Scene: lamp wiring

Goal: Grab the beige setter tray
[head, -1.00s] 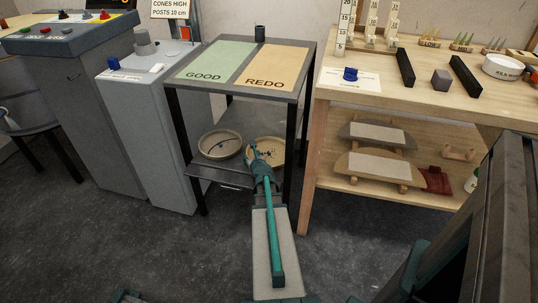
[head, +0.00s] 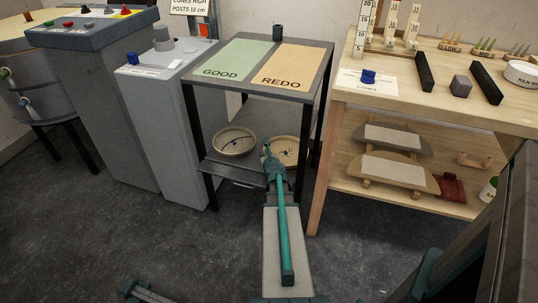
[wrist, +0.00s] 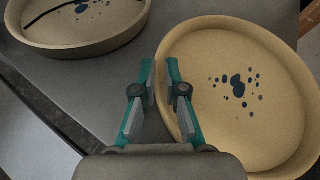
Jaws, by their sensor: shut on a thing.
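The beige setter tray (head: 287,152) is a shallow round dish on the lower shelf of the black-framed stand, at the right. It is marked with several dark blue spots, clear in the wrist view (wrist: 215,115). My gripper (wrist: 160,82) is at its left rim, one finger outside and one inside the wall, shut on the rim. In the head view my gripper (head: 268,155) reaches the tray from the front. A second, duller tan tray (head: 234,141) with a dark line and blue spots sits to its left; it also shows in the wrist view (wrist: 80,45).
The stand's top has green GOOD (head: 238,56) and orange REDO (head: 292,68) areas, above the trays. Its black legs stand on both sides. A wooden workbench (head: 440,112) stands at the right, a grey pedestal (head: 165,120) at the left.

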